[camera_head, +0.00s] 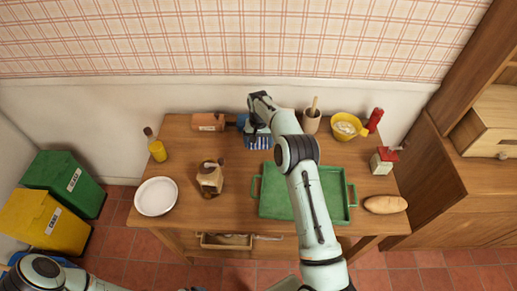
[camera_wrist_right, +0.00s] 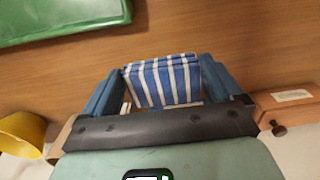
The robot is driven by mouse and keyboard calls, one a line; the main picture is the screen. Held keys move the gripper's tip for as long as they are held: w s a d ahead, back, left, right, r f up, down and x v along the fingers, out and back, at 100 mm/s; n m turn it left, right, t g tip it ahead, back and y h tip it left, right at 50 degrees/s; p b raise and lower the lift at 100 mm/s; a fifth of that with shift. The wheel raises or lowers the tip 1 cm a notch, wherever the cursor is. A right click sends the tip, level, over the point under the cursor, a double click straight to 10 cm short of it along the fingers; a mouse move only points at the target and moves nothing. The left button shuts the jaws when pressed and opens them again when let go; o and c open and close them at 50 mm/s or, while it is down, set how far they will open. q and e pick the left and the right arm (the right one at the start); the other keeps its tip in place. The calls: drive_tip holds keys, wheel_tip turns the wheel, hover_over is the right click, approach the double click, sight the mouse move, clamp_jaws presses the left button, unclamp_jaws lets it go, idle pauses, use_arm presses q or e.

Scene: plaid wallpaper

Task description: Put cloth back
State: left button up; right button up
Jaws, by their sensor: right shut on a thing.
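The blue-and-white striped cloth (camera_head: 260,143) is at the back middle of the wooden table, partly hidden by my right gripper (camera_head: 257,128). In the right wrist view the folded cloth (camera_wrist_right: 163,82) sits between the two blue fingers of my right gripper (camera_wrist_right: 162,85), which is shut on it. The wood of the table shows beyond it; I cannot tell whether the cloth touches the table. My left arm shows only at the bottom left corner of the head view, and its gripper is not in view.
A green tray (camera_head: 275,203) lies in front, under my right arm. An orange-brown box (camera_head: 208,121) is left of the cloth; a utensil cup (camera_head: 311,122) and yellow bowl (camera_head: 347,127) are right.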

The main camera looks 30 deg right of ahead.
sight(259, 148)
drive_tip(key=shift+f, duration=2.3)
drive_tip(key=shift+f, duration=0.15)
drive_tip(key=o, duration=0.7)
wheel_tip(259, 148, up, 12)
drive_tip(key=shift+r, duration=0.2)
drive_tip(key=shift+f, duration=0.1)
